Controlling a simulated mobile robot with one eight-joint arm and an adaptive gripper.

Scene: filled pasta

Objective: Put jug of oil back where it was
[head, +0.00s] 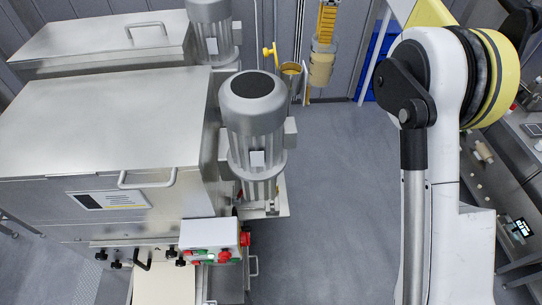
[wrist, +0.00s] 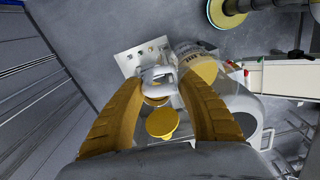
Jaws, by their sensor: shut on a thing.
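The jug of oil (head: 321,68) is a small clear vessel with pale yellow contents, at the upper middle of the head view. My gripper (head: 325,38) reaches down to it from above, with an orange ribbed finger showing. In the wrist view, both orange fingers of my gripper (wrist: 160,82) curve in and close on a pale, handle-like part. The jug appears upright and off the floor. A yellowish vessel with dark lettering (wrist: 198,68) shows just right of the fingertips; I cannot tell whether it is part of the jug.
A steel machine (head: 105,120) with a grey motor (head: 254,110) fills the left side. A brass-coloured cup (head: 291,78) and a yellow valve handle (head: 269,54) stand close left of the jug. Grey floor (head: 335,180) lies open below. A counter (head: 520,150) stands far right.

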